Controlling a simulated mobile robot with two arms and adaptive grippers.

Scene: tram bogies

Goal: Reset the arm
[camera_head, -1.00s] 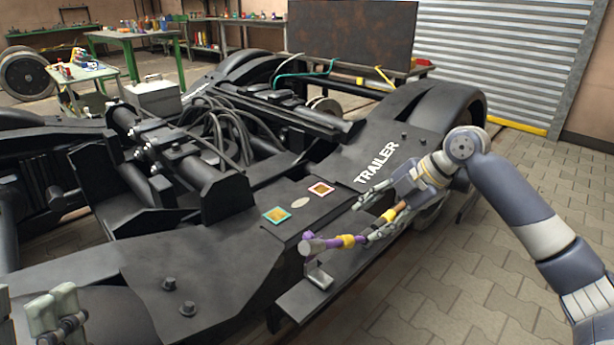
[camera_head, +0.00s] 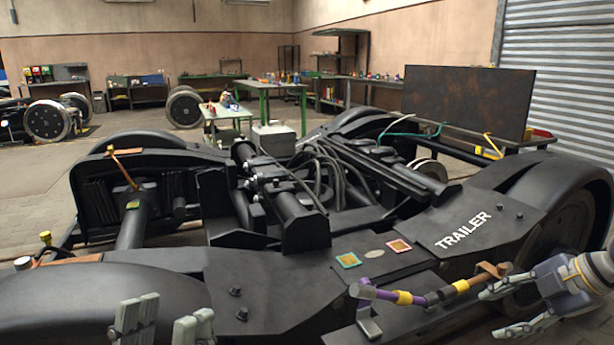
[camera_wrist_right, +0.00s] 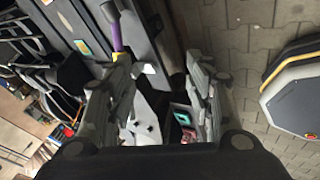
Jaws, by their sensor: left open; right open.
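My right gripper (camera_head: 508,308) is at the lower right in the head view, beside the bogie's front edge, with its fingers apart and nothing between them. In the right wrist view its two fingers (camera_wrist_right: 165,95) are spread. My left gripper (camera_head: 163,322) shows at the bottom left with its two fingers apart and empty; the rest of that arm is out of frame. A purple and yellow tool (camera_head: 400,297) rests along the edge of the black bogie (camera_head: 290,275), apart from the right fingertips. Its purple part (camera_wrist_right: 116,38) also shows in the right wrist view.
The bogie, lettered TRAILER, fills the middle. Green tables (camera_head: 262,86) and a dark panel (camera_head: 468,100) stand behind. Paved floor (camera_wrist_right: 245,35) is open beside the bogie.

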